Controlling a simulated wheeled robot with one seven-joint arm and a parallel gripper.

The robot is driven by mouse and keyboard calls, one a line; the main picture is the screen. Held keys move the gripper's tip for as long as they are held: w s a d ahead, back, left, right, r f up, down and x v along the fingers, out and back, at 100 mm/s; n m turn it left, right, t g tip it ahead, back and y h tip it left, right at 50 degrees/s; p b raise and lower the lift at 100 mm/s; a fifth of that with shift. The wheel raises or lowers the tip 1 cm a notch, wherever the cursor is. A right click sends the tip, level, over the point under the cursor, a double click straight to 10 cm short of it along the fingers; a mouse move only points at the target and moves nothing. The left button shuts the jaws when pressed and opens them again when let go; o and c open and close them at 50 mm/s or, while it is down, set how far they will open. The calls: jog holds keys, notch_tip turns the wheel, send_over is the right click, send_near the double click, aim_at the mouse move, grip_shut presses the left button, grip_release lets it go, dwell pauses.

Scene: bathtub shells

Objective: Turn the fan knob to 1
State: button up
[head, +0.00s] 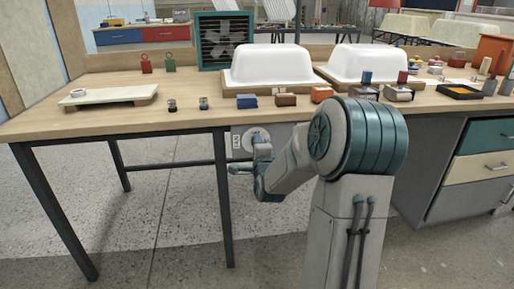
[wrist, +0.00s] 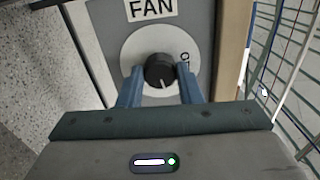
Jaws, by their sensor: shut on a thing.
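The fan knob (wrist: 160,72) is a black round knob with a pale pointer line, on a light round dial plate (wrist: 128,47). The pointer points down and slightly right in the wrist view. A mark that looks like a 0 shows on the plate at right; other marks are hidden. A label (wrist: 150,8) above reads FAN. My gripper (wrist: 160,85) has its blue fingers on both sides of the knob, shut on it. In the head view my gripper (head: 252,152) is at the dial plate (head: 248,139) on a grey panel below the table edge.
The panel hangs under the wooden table (head: 190,135), near a dark table leg (head: 222,190). A boxed fan (head: 225,42) stands on the table at the back. White tub shells (head: 266,66) and small blocks line the top.

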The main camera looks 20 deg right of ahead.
jog(key=shift+m, duration=0.8)
jog(key=o, duration=1)
jog(key=shift+s, duration=0.1)
jog(key=b+v, duration=0.5)
jog(key=v, duration=0.8)
jog(key=shift+s+a+b, duration=0.1)
jog(key=shift+s+b, duration=0.15)
jog(key=shift+b, duration=0.15)
